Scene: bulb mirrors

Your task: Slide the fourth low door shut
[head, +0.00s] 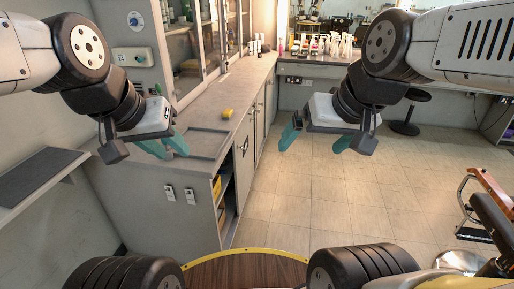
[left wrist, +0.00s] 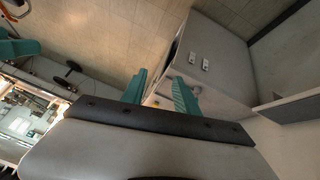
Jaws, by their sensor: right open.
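The low cabinet's doors line the floor side of the grey counter (head: 205,144). One grey door (head: 244,160) has a dark handle or gap near its top. Nearer to me is an open bay (head: 226,190) with yellow things inside. More door fronts (head: 260,122) run on towards the back. I cannot tell which is the fourth. My left gripper (head: 166,146) is open and empty above the near end of the counter; its teal fingers also show apart in the left wrist view (left wrist: 160,92). My right gripper (head: 316,141) is open and empty over the floor, right of the doors.
A yellow item (head: 227,113) lies on the counter. Bottles (head: 335,45) stand on the back bench. A black stool (head: 408,115) stands at back right and a chair (head: 480,200) at right. A grey shelf (head: 40,175) is at left. The tiled floor (head: 320,195) beside the doors is clear.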

